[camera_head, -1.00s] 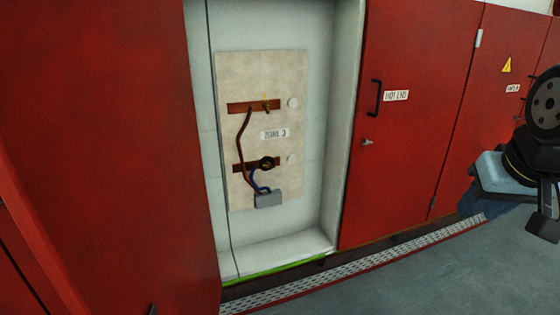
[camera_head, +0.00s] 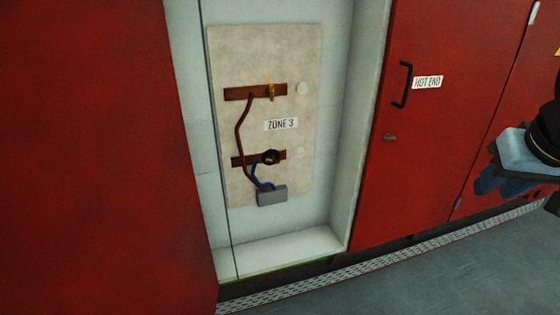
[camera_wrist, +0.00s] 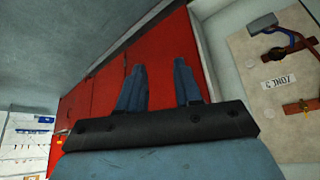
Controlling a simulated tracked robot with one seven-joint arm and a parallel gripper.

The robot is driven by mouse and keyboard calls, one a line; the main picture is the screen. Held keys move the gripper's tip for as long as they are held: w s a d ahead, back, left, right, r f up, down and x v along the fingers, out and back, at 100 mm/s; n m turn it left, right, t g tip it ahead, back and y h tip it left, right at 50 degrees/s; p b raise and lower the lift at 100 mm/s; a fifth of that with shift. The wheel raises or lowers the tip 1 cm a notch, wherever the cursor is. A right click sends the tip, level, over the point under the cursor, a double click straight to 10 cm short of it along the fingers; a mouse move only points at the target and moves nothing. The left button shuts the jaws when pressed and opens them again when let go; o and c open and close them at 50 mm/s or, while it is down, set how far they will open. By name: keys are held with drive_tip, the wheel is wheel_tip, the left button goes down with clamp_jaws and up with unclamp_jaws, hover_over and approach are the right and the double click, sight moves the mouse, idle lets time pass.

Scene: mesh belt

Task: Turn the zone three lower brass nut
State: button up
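The zone three panel (camera_head: 300,60) is a pale board inside an open cabinet bay, marked by a ZONE 3 label (camera_head: 281,124). Its upper copper bar (camera_head: 243,94) carries a brass fitting (camera_head: 270,90). Its lower bar (camera_head: 240,161) carries a dark round piece with a little brass, the lower nut (camera_head: 270,157); fine detail is too small to tell. In the wrist view the panel (camera_wrist: 245,50) is at the right, rotated, with the lower nut (camera_wrist: 283,37) near the top. My gripper (camera_wrist: 157,70) has two blue fingers apart with nothing between them. It is well away from the panel.
A red door (camera_head: 95,130) stands left of the bay. A brown cable (camera_head: 240,133) and a blue cable run to a grey box (camera_head: 272,195). Grey floor (camera_head: 460,270) is clear in front.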

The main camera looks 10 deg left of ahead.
drive_tip(key=w+a+f+n+t+y, duration=0.25)
drive_tip(key=w+a+f+n, duration=0.25)
drive_tip(key=w+a, duration=0.6)
drive_tip(key=w+a+f+n+t+y, duration=0.1)
drive_tip(key=w+a+f+n+t, duration=0.3)
drive_tip(key=w+a, duration=0.75)
drive_tip(key=n+t+y, duration=0.3)
drive_tip(key=n+y, duration=0.3)
drive_tip(key=n, duration=0.6)
approach(272, 160)
drive_tip(key=x, duration=0.9)
drive_tip(key=shift+f, duration=0.3)
drive_tip(key=shift+d, duration=0.15)
drive_tip(key=shift+c, duration=0.3)
clamp_jaws()
